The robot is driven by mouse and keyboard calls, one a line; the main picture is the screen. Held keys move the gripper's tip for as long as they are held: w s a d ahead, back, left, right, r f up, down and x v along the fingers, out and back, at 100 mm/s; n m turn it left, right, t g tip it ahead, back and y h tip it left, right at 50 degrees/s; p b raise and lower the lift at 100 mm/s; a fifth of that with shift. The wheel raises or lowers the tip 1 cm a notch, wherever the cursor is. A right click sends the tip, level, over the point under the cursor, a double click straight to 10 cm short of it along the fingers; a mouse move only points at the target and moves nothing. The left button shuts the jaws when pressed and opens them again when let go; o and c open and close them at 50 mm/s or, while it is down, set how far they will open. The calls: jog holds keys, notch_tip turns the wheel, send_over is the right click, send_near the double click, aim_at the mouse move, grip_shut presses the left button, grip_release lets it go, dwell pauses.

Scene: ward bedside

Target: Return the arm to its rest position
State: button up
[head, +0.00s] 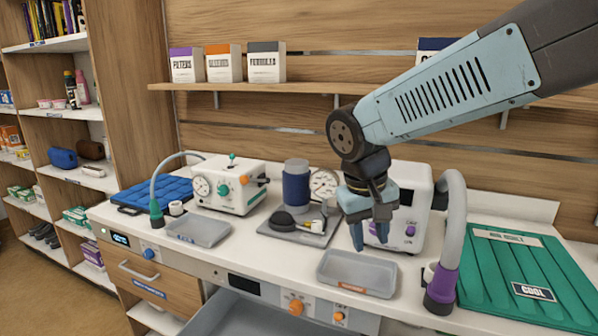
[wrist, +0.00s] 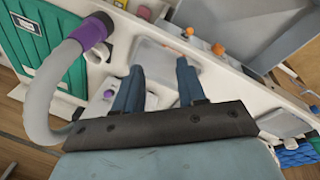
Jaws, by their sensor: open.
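My gripper (head: 371,232) is at the end of my light blue arm, which reaches in from the upper right in the head view. It hangs above the counter, in front of the white machine with purple knobs (head: 408,232) and above the back of a grey tray (head: 357,275). In the wrist view its two blue fingers (wrist: 157,85) are apart with nothing between them. The grey tray also shows beyond the fingers (wrist: 163,60). The gripper hides part of the white machine.
A grey hose with a purple cuff (head: 442,283) stands right of the tray. A green mat (head: 520,270) lies at the right. A white device with dials (head: 228,186), another tray (head: 198,231) and a blue pad (head: 150,193) are at left. An open drawer (head: 245,315) juts out below. A box shelf (head: 310,70) runs behind.

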jog(key=s+d+r+m+t+y, duration=0.1)
jog(key=s+d+r+t, duration=0.1)
jog(key=d, duration=0.3)
jog(key=s+d+r+m+t+y, duration=0.1)
jog(key=s+d+r+t, duration=0.1)
jog(key=s+d, duration=0.2)
jog(key=shift+s+d+r, duration=0.3)
jog(key=shift+s+d, duration=0.05)
jog(key=shift+d, duration=0.45)
